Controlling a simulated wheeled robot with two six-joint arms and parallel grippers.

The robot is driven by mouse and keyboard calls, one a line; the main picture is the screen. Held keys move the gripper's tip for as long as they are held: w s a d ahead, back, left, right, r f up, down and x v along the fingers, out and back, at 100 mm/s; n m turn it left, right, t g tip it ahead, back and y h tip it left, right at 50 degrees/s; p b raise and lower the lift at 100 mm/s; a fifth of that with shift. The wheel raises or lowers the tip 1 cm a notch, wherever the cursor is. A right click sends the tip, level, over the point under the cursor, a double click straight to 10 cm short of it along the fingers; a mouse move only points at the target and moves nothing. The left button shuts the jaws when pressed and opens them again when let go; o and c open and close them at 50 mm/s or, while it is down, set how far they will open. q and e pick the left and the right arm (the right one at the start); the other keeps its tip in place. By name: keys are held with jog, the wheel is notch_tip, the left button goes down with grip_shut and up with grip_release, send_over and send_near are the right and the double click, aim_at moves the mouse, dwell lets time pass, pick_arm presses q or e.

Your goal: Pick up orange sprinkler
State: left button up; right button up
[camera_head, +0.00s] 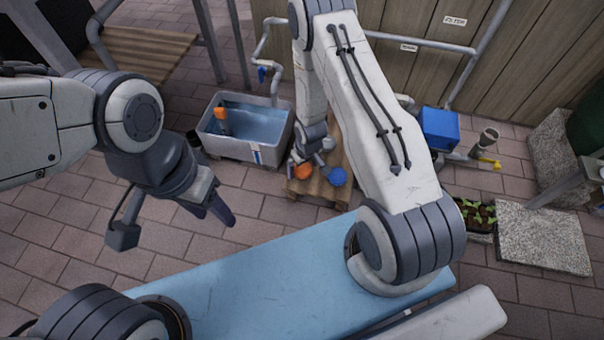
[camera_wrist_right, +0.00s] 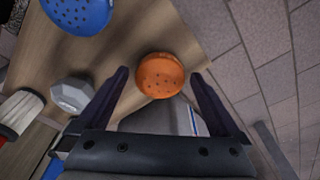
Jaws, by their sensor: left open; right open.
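The orange sprinkler (camera_head: 303,172) is a round head with small dark holes, on the wooden board (camera_head: 318,188) beside the water tub. In the right wrist view the orange sprinkler (camera_wrist_right: 160,75) lies ahead, centred between the open fingers. My right gripper (camera_wrist_right: 160,88) is open and empty; in the head view my right gripper (camera_head: 312,160) is just above and behind the sprinkler, partly hidden by its own wrist. I cannot tell whether they touch. My left gripper (camera_head: 222,210) is open and empty over the paving at left, far from the sprinkler.
A blue sprinkler head (camera_head: 337,177) sits right of the orange one. A grey tub (camera_head: 240,150) with water stands to the left. A grey octagonal piece (camera_wrist_right: 71,95) and a white ribbed piece (camera_wrist_right: 20,112) lie on the board. A blue box (camera_head: 439,129) stands further right.

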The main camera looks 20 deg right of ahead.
notch_tip(320, 180, down, 2)
jog(key=shift+w+f+b, duration=0.15)
jog(key=shift+b, duration=0.2)
jog(key=c, duration=1.3)
jog(key=shift+o, duration=0.2)
jog(key=shift+r, duration=0.2)
